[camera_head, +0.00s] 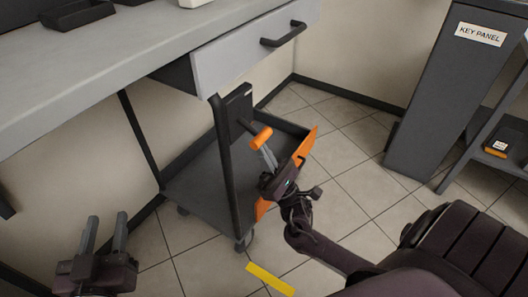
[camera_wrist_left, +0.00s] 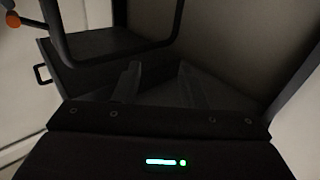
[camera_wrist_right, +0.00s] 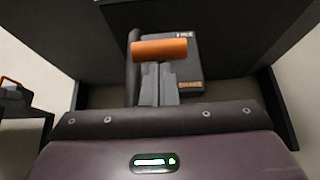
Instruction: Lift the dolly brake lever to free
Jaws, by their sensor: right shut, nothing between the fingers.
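The dolly (camera_head: 205,180) is a low dark platform on casters under the worktable, with an orange edge panel. A dark brake box (camera_wrist_right: 186,62) on its post has a small white label at the top and an orange label at the bottom. The brake lever's orange grip (camera_head: 261,138) sticks out in front; it lies level across the right wrist view (camera_wrist_right: 159,49). My right gripper (camera_head: 269,158) is shut and empty, its fingertips just below the orange grip; I cannot tell whether they touch. My left gripper (camera_head: 106,233) is open and empty, away to the left.
The grey worktable (camera_head: 120,70) with a drawer handle (camera_head: 284,34) overhangs the dolly. A yellow floor strip (camera_head: 270,279) lies in front. Tiled floor is clear between.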

